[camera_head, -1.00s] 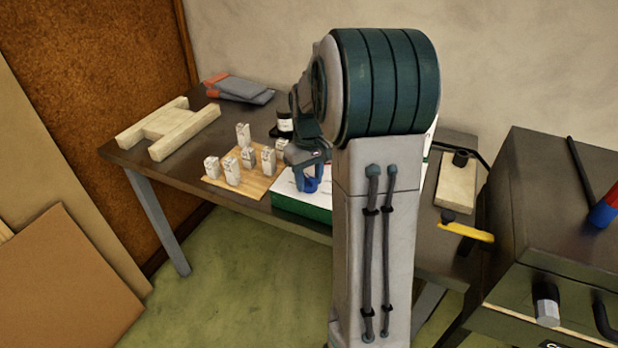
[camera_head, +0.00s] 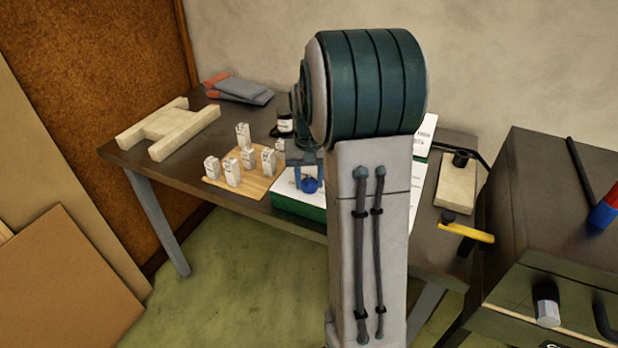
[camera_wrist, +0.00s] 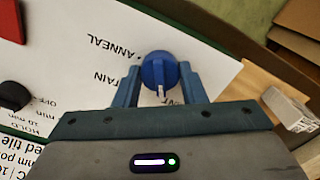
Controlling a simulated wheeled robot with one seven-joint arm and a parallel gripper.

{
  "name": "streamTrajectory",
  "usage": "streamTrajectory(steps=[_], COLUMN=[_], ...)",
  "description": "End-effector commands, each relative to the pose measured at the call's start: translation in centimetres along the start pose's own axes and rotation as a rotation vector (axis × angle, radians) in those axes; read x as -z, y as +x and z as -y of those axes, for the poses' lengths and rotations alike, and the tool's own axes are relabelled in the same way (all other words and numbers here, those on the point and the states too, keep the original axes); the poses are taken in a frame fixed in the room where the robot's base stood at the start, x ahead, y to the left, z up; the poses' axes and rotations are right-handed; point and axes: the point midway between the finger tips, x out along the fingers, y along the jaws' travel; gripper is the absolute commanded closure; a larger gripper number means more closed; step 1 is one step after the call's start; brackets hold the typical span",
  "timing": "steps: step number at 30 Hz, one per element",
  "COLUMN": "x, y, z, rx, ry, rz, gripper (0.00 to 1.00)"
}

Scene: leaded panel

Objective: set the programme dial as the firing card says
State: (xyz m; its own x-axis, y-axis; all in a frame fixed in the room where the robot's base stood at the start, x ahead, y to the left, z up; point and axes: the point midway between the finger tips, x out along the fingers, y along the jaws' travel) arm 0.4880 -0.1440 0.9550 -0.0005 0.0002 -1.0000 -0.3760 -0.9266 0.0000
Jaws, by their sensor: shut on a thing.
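The blue programme dial (camera_wrist: 158,72) sits on a white panel (camera_wrist: 75,50), with a white pointer mark on its near side in the wrist view. Around it I read ANNEAL, part of a word ending in TAIN, and a partly hidden word. My gripper (camera_wrist: 158,85) is shut on the dial, one finger on each side. In the head view, my gripper (camera_head: 309,172) is at the blue dial (camera_head: 310,185) on the left end of the white-topped green box (camera_head: 298,210). Cut-off printed lines show at lower left in the wrist view; I cannot tell whether they are the firing card.
Small white blocks (camera_head: 232,172) stand on and around a wooden board (camera_head: 258,186) left of the box. A yellow-handled tool (camera_head: 466,231) and a dark kiln-like box (camera_head: 560,200) are right. My arm hides much of the panel.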

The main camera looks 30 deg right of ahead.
Motion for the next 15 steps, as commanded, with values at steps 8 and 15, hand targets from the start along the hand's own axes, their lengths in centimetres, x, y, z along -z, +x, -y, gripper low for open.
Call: streamTrajectory(steps=[8, 15], x=[0.06, 0.04], y=[-0.1, -0.06], z=[0.03, 0.01], rx=[0.001, 0.0], ry=[0.0, -0.001], rz=[-0.003, -0.002], gripper=[0.86, 0.41])
